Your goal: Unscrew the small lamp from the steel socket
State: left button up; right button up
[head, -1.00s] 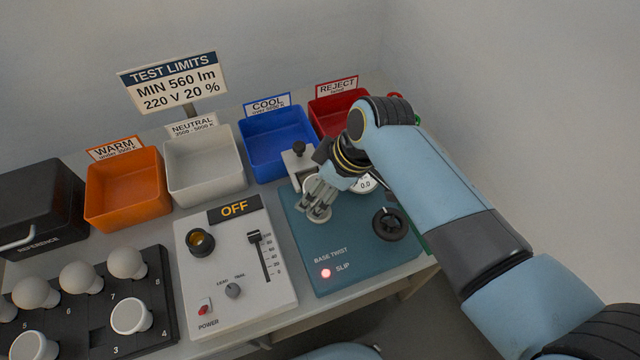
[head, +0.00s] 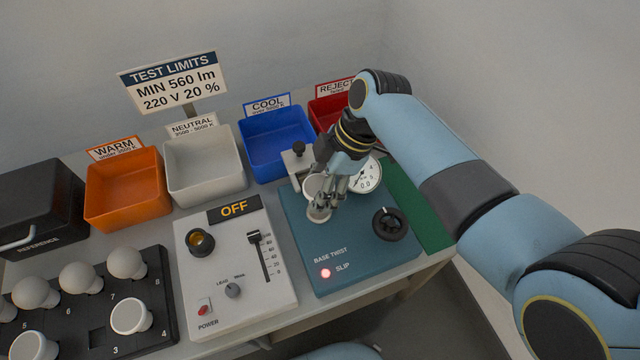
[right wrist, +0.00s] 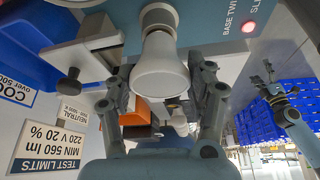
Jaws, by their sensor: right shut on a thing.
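The small lamp (right wrist: 160,75) is white and frosted. In the right wrist view its neck runs up into the steel socket (right wrist: 158,14) on the blue twist tester. My right gripper (right wrist: 160,88) is shut on the lamp, with a dark pad on each side of the bulb. In the head view my right gripper (head: 328,205) points down over the tester (head: 360,250), and its fingers partly hide the lamp (head: 313,185) and socket. A small light-blue and dark jointed shape at the right of the wrist view looks like my left gripper (right wrist: 285,108); its jaws are unclear.
The tester has a dial (head: 368,175), a black knob (head: 389,223) and a red light (head: 326,272) by SLIP. A grey panel (head: 215,290) reading OFF stands left. Behind are orange, white, blue (head: 275,145) and red bins. Several bulbs stand in a black rack (head: 95,320).

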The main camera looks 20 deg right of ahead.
jog(key=n, duration=0.2)
jog(key=n+g, duration=0.1)
jog(key=n, duration=0.1)
jog(key=shift+w+g+b, duration=0.15)
jog(key=shift+g+b, duration=0.15)
jog(key=shift+b, duration=0.05)
jog(key=n, duration=0.2)
jog(key=n+g, duration=0.1)
jog(key=n, duration=0.1)
jog(key=shift+g+h+b, duration=0.3)
jog(key=shift+h+b, duration=0.1)
jog(key=n+g+h, duration=0.1)
jog(key=n, duration=0.3)
jog(key=shift+a+n, duration=0.1)
jog(key=shift+n, duration=0.2)
jog(key=n+h, duration=0.1)
jog(key=n, duration=0.2)
jog(key=shift+g, duration=0.4)
jog(key=o, duration=1)
jog(key=shift+o, duration=0.2)
